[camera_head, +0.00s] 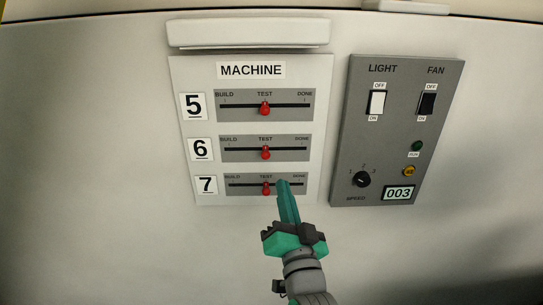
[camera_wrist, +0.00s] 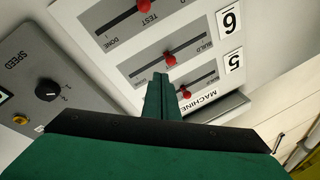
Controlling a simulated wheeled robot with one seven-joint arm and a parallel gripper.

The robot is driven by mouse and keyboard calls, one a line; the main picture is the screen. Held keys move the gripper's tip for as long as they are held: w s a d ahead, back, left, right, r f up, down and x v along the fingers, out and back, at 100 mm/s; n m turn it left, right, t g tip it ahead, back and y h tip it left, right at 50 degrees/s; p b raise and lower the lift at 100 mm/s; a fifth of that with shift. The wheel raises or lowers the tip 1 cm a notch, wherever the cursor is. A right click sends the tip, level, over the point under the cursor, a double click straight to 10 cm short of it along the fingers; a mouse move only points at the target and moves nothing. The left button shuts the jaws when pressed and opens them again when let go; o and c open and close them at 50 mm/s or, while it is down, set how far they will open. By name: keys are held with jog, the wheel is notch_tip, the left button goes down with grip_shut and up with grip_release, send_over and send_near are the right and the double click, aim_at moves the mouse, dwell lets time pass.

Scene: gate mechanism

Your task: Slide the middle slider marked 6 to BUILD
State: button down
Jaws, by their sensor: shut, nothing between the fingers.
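The middle slider, with a red knob (camera_head: 265,153), sits in the row marked 6 (camera_head: 200,149). Its knob is at TEST, mid-track, with BUILD at the left end and DONE at the right. My gripper (camera_head: 283,182) is shut and empty, its tip in front of the bottom row, just right of that row's knob in the head view. In the wrist view, where the panel appears turned over, my gripper's tip (camera_wrist: 160,76) appears just below the middle knob (camera_wrist: 170,60). I cannot tell whether they touch; a gap seems to show.
The row 5 knob (camera_head: 265,108) and row 7 knob (camera_head: 266,188) also sit at TEST. A ledge (camera_head: 248,33) juts out above the MACHINE panel. A grey control panel (camera_head: 398,130) with switches, a dial and a 003 display is to the right. The wall left is bare.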

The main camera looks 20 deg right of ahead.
aim_at(266, 153)
jog(key=shift+t, duration=0.3)
jog(key=w+d+r, duration=0.1)
jog(key=w+r, duration=0.1)
jog(key=w, duration=0.1)
jog(key=w+r, duration=0.3)
jog(key=w+d+r, duration=0.1)
jog(key=w+r, duration=0.1)
jog(key=w, duration=0.1)
jog(key=shift+w+d+r, duration=0.1)
jog(key=shift+d+r, duration=0.25)
jog(key=shift+r, duration=0.05)
jog(key=shift+w+a+f, duration=0.1)
jog(key=shift+a+f, duration=0.25)
jog(key=shift+f, duration=0.2)
jog(key=shift+w+a+f, duration=0.1)
jog(key=shift+a+f, duration=0.25)
jog(key=shift+f, duration=0.2)
jog(key=shift+a+f, duration=0.45)
jog(key=shift+a, duration=0.1)
jog(key=shift+s+d+f, duration=0.1)
jog(key=shift+s+d, duration=0.15)
jog(key=shift+a, duration=0.15)
